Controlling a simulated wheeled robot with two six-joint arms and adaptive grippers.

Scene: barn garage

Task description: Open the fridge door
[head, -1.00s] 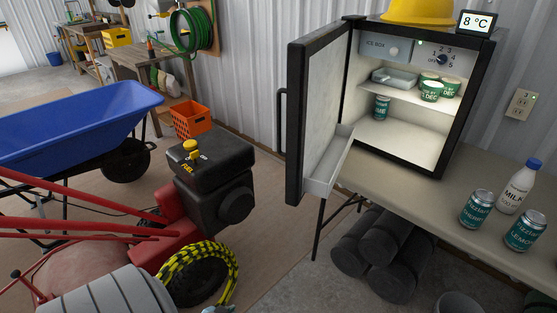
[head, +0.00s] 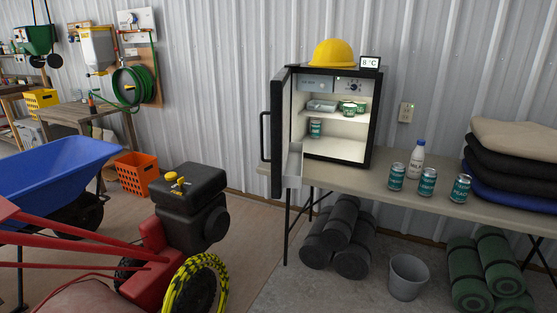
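The small black fridge (head: 372,128) stands on a long beige table (head: 380,185) against the metal wall. Its door (head: 277,135) is wide open, swung out to the left, with the handle (head: 264,137) on its outer left side and a door shelf (head: 293,165) at its lower inside. Inside the lit fridge are a grey tray (head: 321,106), several green-and-white tubs (head: 349,108) and one teal can (head: 315,128). Neither of my grippers shows in the head view.
Several teal cans (head: 427,183) and a milk bottle (head: 416,160) stand on the table, right of the fridge, near folded cushions (head: 500,165). Rolled mats (head: 340,235) and a grey bucket (head: 408,277) are below. A red engine machine (head: 150,260) and blue wheelbarrow (head: 50,165) fill the left.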

